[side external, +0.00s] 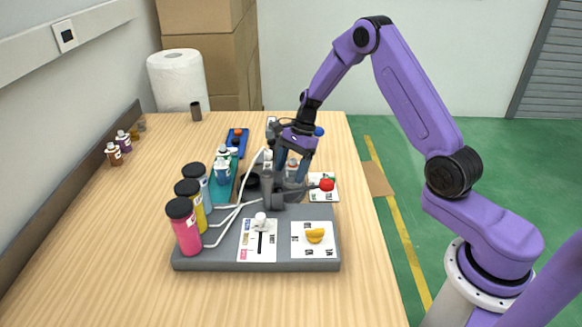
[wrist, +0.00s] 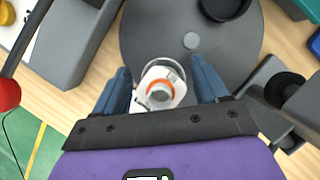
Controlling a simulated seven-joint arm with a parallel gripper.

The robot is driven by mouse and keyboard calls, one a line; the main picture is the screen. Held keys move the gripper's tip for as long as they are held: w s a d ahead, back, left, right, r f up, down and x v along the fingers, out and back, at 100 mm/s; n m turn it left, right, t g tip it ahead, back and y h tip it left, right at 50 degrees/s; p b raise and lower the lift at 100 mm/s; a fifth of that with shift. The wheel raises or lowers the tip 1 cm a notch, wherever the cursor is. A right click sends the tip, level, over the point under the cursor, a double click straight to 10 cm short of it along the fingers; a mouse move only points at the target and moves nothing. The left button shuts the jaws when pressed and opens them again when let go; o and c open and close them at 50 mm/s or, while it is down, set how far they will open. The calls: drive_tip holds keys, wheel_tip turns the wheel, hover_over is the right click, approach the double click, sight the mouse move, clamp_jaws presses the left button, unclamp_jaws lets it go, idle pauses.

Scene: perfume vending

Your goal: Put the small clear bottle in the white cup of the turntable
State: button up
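The small clear bottle (wrist: 161,92) has a grey cap and an orange ring. In the wrist view it stands roughly upright within a pale round rim, which looks like the white cup (wrist: 168,62) of the dark grey turntable (wrist: 145,35). The bottle's body hides most of the cup. My gripper (wrist: 160,75) has its two blue fingers on either side of the bottle, apart, with narrow gaps showing. In the side view my gripper (side external: 291,168) points down over the turntable, and its fingers partly hide the bottle (side external: 292,166).
A black cup (wrist: 226,6) is also on the turntable. A red ball knob (side external: 327,185) stands close to the right of my gripper. Pink (side external: 185,230), yellow (side external: 191,208) and pale blue bottles with tubes stand at left.

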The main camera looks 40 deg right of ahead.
drive_tip(key=v, duration=1.2)
drive_tip(key=s+a+r+n+g+h, duration=0.1)
drive_tip(key=s+a+r+n+h, duration=0.3)
drive_tip(key=s+a+n, duration=1.05)
drive_tip(key=s+d+n+t, duration=0.1)
drive_tip(key=s+d+n, duration=0.1)
drive_tip(key=s+n, duration=1.4)
drive_tip(key=s, duration=0.6)
drive_tip(key=shift+s+d, duration=0.25)
drive_tip(key=shift+d, duration=0.05)
drive_tip(key=shift+r, duration=0.15)
